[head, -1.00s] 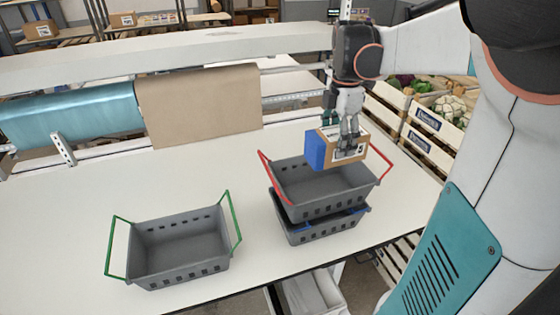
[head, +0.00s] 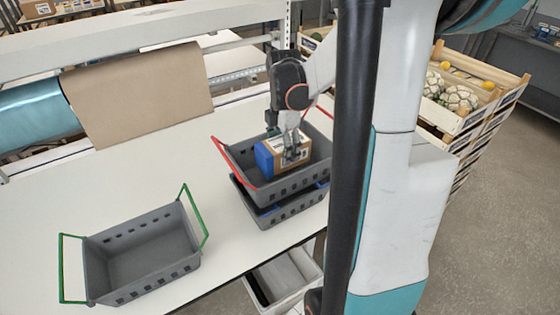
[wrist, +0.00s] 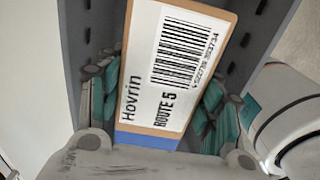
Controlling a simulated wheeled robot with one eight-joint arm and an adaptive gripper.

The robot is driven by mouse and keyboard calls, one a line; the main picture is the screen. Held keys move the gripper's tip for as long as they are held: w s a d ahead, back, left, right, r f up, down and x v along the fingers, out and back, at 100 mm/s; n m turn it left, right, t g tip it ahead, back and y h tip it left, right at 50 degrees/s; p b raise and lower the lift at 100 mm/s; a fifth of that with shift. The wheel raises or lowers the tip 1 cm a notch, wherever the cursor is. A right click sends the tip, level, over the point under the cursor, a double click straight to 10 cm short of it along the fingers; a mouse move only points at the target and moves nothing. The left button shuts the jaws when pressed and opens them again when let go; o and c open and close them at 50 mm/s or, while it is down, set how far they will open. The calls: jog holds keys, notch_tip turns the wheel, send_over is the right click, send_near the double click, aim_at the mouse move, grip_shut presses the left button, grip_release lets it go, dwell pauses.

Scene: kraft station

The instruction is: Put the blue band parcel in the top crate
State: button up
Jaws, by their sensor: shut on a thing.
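The blue band parcel (head: 282,156) is a brown box with a blue end on its left. My gripper (head: 290,150) is shut on it from above. The parcel is inside the top crate (head: 290,186), a grey crate with red handles. Whether it touches the crate floor I cannot tell. In the wrist view the parcel's label (wrist: 172,65) reads "Hovrin" and "ROUTE 5", with the fingers on both sides and crate walls beyond.
The top crate is stacked on another grey crate (head: 285,212) with blue handles. A grey crate with green handles (head: 140,255) stands at the left on the white table (head: 60,205). A brown paper roll (head: 140,100) is behind. Wooden vegetable crates (head: 460,125) stand at the right.

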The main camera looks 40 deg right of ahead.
jog(key=shift+f+b, duration=0.35)
jog(key=shift+f, duration=2.4)
jog(key=o, duration=0.9)
jog(key=shift+f, duration=0.15)
jog(key=o, duration=0.4)
jog(key=shift+r, duration=0.2)
notch_tip(320, 180, up, 12)
jog(key=shift+r+p, duration=0.1)
jog(key=shift+p, duration=0.75)
